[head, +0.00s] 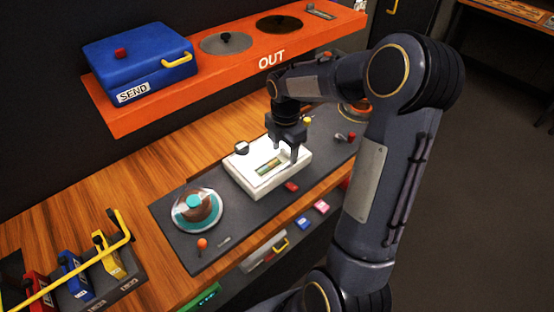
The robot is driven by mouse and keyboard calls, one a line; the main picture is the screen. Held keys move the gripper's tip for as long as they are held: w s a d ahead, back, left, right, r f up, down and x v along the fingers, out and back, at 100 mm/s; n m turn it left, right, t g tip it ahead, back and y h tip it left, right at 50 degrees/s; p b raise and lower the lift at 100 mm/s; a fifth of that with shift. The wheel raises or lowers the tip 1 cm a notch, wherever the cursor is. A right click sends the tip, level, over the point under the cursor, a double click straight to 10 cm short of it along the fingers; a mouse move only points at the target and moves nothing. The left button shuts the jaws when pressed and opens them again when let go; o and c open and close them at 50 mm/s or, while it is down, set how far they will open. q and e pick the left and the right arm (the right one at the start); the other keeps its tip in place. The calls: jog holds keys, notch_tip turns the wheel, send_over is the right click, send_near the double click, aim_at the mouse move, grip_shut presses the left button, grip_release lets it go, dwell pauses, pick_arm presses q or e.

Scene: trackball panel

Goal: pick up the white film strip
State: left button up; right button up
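A white box (248,183) sits on the dark panel (180,244). A small window in its top shows a green and brown strip (269,164). I cannot tell whether this is the white film strip; no loose white strip shows clearly. My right gripper (284,152) points down over the back right part of the box, its two fingers apart. I see nothing held between them. I cannot tell whether the fingertips touch the box. The gripper hides part of the box's back edge. My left gripper is out of view.
A trackball (196,210) under a clear dome is left of the box. Small red (291,186), blue (304,223) and pink (320,207) parts lie in front. An orange shelf (190,98) with a blue SEND case (140,64) overhangs behind. A yellow bar (70,276) stands front left.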

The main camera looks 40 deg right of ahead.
jog(key=c, duration=1)
jog(key=shift+o, duration=0.2)
jog(key=shift+r, duration=0.45)
notch_tip(320, 180, up, 2)
jog(key=shift+r, duration=0.15)
jog(key=s+a+r+b, duration=0.3)
jog(key=s+a+r, duration=0.3)
jog(key=s+r, duration=0.3)
jog(key=s, duration=0.3)
jog(key=shift+s+r, duration=0.3)
jog(key=shift+r, duration=0.1)
